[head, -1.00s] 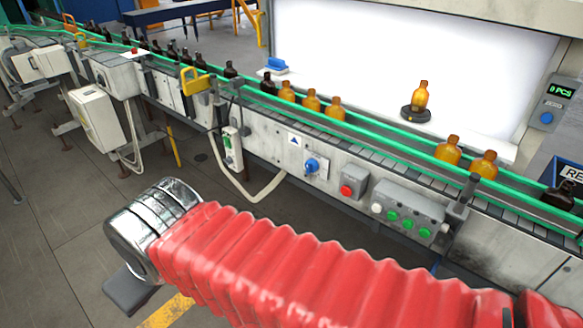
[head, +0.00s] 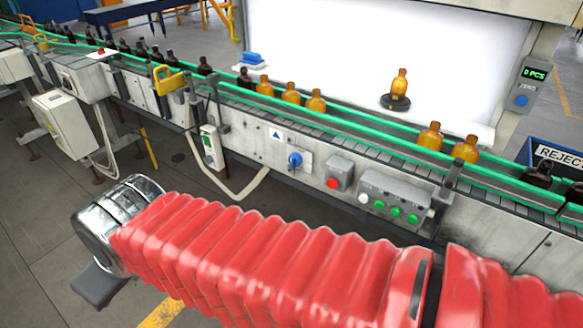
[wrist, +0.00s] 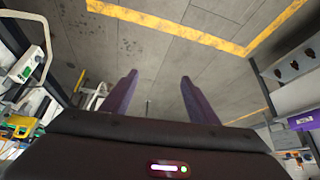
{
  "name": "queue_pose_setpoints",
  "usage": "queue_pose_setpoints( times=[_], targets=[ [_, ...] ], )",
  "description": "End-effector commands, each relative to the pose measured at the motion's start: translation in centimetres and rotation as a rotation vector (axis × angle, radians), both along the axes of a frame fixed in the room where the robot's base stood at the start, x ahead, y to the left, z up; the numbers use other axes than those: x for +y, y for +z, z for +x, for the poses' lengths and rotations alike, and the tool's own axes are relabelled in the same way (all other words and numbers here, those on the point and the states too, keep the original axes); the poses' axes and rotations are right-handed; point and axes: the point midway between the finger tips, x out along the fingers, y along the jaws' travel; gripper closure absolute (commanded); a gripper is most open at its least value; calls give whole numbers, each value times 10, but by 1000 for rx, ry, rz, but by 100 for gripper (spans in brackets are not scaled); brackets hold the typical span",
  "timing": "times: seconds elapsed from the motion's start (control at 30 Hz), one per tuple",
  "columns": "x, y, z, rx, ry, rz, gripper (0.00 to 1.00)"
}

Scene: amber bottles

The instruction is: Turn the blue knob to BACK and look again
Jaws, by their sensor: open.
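The blue knob (head: 295,160) sits on a pale plate on the front of the conveyor, left of a red button, in the head view. Its markings are too small to read. My gripper shows in the wrist view (wrist: 157,80), its two purple fingers apart with nothing between them and the floor beyond. In the head view my red-sleeved arm lies in front of and below the conveyor, apart from the knob. An amber bottle (head: 399,84) stands on a dark round stand before the bright white panel (head: 330,50).
Amber and dark bottles stand along the green-railed conveyor (head: 350,130). A red button (head: 332,183) and a grey box with several buttons (head: 395,200) are right of the knob. A counter (head: 535,74) reads 0 PCS. A blue reject bin (head: 560,153) stands far right.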

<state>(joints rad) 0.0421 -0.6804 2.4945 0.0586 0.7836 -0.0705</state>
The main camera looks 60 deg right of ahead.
Motion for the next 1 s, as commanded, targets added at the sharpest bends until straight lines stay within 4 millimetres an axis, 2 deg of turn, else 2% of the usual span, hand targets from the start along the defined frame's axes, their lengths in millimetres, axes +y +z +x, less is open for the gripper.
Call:
queue_pose_setpoints(
  times=[0.27, 0.47, 0.6, 0.8, 1.0],
  targets=[
    [-24, -16, 80, -140, -54, 21, 46],
    [-63, -31, 130, -248, -132, -6, 46],
    [-100, -44, 156, -313, -205, -51, 46],
    [-161, -66, 180, -390, -321, -149, 46],
    [-232, -93, 182, -429, -452, -295, 46]
  ],
)
